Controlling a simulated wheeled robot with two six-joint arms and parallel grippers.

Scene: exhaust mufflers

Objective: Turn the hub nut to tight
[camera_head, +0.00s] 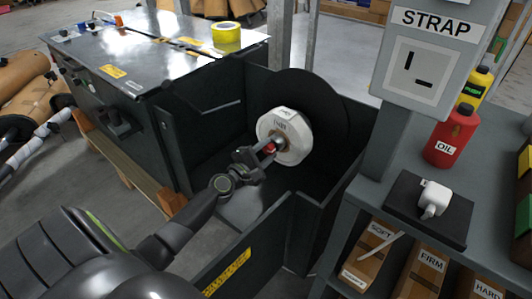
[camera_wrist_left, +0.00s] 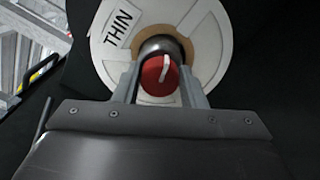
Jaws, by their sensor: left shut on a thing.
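The hub nut is a red knob with a white pointer mark (camera_wrist_left: 158,79); the mark stands nearly upright, leaning slightly right at its top. It sits on a dark metal hub at the middle of a white roll (camera_wrist_left: 207,38) labelled THIN. My left gripper (camera_wrist_left: 160,82) is shut on the nut, one finger on each side. In the head view the white roll (camera_head: 297,150) stands against a black disc (camera_head: 327,100), and the red nut (camera_head: 268,147) shows only partly, behind my left gripper (camera_head: 265,151). My right gripper is not in view.
A dark machine (camera_head: 170,115) with a yellow tape roll (camera_head: 226,33) on top stands left. A STRAP sign (camera_head: 428,60) hangs right. A shelf on the right holds a red oil bottle (camera_head: 449,140), a yellow bottle (camera_head: 476,86) and a white object (camera_head: 434,199). Black panels surround the roll.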

